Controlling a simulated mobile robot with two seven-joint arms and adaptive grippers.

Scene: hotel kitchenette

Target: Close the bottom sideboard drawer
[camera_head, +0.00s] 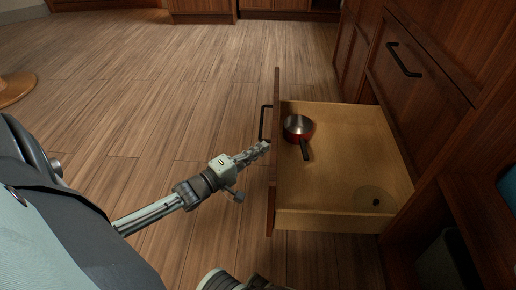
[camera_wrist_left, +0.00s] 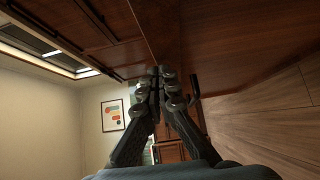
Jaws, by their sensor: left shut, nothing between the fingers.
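The bottom sideboard drawer (camera_head: 345,219) is pulled far out, its inside open to view. Its dark wooden front (camera_head: 272,190) stands upright and carries a black bar handle (camera_head: 264,122) on its outer face. My left gripper (camera_head: 266,145) is shut and empty, with its tips close to the outer face of the front near one end of the handle. I cannot tell whether they touch it. In the left wrist view, my shut fingertips (camera_wrist_left: 167,76) are close to the wooden front (camera_wrist_left: 235,45), with the dark handle (camera_wrist_left: 194,88) beside them.
A red pan (camera_head: 298,127) with a dark handle and a round glass lid (camera_head: 374,199) lie in the drawer. A closed drawer with a black handle (camera_head: 403,60) is above it in the sideboard. Wooden floor (camera_head: 160,90) left of the drawer is clear.

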